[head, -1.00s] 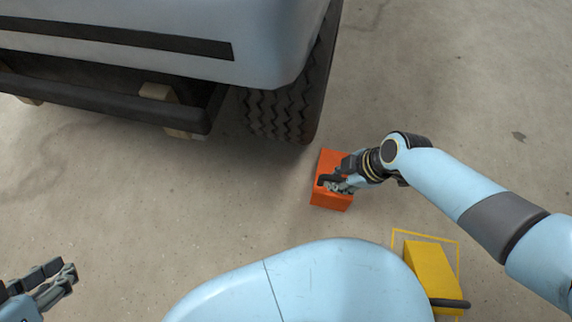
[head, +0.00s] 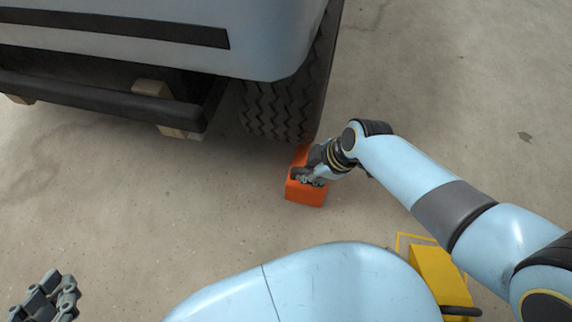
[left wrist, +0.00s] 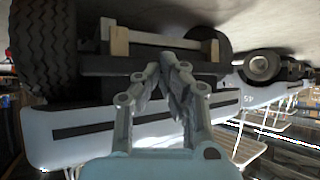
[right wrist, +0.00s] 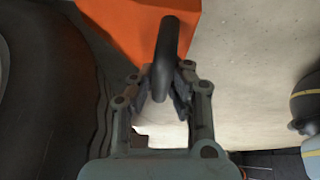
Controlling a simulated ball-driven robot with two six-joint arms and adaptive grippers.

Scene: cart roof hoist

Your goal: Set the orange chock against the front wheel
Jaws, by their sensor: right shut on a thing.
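The orange chock (head: 306,194) is on or just above the concrete floor, close in front of the truck's front wheel (head: 280,105). Its far end reaches the tyre's lower edge in the head view; I cannot tell whether they touch. My right gripper (head: 308,177) is shut on the chock's dark handle (right wrist: 167,45). In the right wrist view the orange body (right wrist: 125,22) lies beyond the fingers and the dark tyre (right wrist: 45,90) fills the left side. My left gripper (head: 55,292) is empty, away at the lower left; its fingertips meet in the left wrist view (left wrist: 172,62).
A yellow block (head: 432,275) with a dark handle stands near my base at the lower right, partly hidden by my arm. The truck's dark bumper bar (head: 100,98) and wooden blocks (head: 152,88) are at the left. The floor left of the chock is clear.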

